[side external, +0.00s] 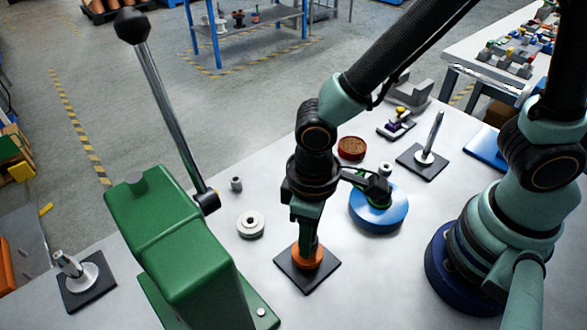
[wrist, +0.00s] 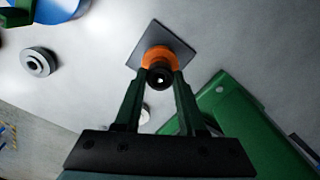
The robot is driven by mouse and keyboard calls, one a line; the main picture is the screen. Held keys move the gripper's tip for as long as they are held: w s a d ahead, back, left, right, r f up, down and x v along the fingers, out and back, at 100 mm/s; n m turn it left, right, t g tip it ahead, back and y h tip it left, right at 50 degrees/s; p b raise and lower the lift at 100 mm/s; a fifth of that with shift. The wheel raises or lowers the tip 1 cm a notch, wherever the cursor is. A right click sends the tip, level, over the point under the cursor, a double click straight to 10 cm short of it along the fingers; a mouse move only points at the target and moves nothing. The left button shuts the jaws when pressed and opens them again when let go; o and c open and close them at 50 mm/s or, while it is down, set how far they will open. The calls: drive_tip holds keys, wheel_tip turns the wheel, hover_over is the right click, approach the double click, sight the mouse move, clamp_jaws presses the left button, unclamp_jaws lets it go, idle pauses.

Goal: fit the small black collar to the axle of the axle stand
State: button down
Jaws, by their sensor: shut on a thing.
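My gripper (wrist: 160,82) is shut on the small black collar (wrist: 161,77), held between its fingertips. In the side external view my gripper (side external: 306,240) points down over the axle stand, and its fingers hide the collar. The axle stand's dark square plate (side external: 290,273) lies on the table, with an orange pulley (side external: 316,261) on it. The wrist view shows the same plate (wrist: 170,35) and orange pulley (wrist: 153,54) directly beyond the collar. A pale spot shows in the collar's hole. I cannot tell how far the collar sits on the axle, which is mostly hidden.
A green press (side external: 180,235) with a long lever stands close on the left. A white pulley (side external: 250,224), a blue pulley (side external: 377,212) and a small grey collar (side external: 236,184) lie around. Other stands are at back right (side external: 422,162) and far left (side external: 88,282). Table right of the plate is clear.

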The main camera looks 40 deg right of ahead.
drive_tip(key=shift+f, duration=0.25)
idle(0.3)
drive_tip(key=shift+f, duration=0.45)
idle(0.4)
drive_tip(key=shift+c, duration=2)
unclamp_jaws()
drive_tip(key=shift+r, duration=0.1)
wheel_tip(320, 180, up, 12)
drive_tip(key=shift+w+d, duration=0.1)
